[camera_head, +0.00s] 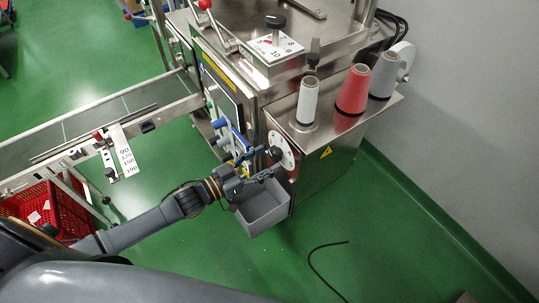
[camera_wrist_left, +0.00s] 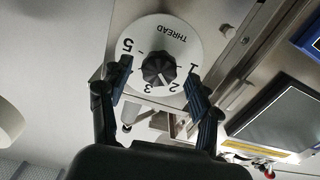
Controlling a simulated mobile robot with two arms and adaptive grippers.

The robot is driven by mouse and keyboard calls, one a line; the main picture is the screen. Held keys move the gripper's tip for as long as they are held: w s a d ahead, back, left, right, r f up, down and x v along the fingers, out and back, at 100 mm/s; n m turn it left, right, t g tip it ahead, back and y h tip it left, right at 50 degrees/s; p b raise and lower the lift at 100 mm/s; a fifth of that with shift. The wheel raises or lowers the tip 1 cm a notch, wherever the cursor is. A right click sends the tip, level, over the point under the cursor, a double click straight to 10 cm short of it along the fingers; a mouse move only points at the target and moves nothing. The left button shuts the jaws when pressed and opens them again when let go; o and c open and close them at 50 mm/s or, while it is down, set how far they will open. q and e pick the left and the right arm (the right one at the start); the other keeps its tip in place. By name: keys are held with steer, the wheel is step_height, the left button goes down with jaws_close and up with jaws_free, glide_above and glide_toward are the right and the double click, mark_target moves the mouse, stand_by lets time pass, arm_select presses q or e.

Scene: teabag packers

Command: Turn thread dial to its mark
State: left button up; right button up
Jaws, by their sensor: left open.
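The thread dial (camera_head: 288,158) is a white disc with a black knob on the end of the steel machine. In the left wrist view the dial (camera_wrist_left: 180,40) shows the word THREAD upside down and the numbers 5, 3, 2 and 1. Its black ribbed knob (camera_wrist_left: 158,68) sits at the centre; a pale line on it seems to point down toward 2 and 3. My left gripper (camera_head: 265,163) is open at the dial. In the wrist view its fingers (camera_wrist_left: 158,76) stand on either side of the knob, apart from it. The left finger covers part of the scale. My right gripper is not in view.
A grey bin (camera_head: 265,208) hangs just below my left gripper. White and red thread cones (camera_head: 352,92) stand on the shelf above the dial. Another numbered dial plate (camera_head: 273,50) lies on top of the machine. Blue-handled parts (camera_head: 228,135) are close left.

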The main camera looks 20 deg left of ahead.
arm_select(q)
steer(key=shift+x, duration=1.05)
steer(key=c, duration=1.2)
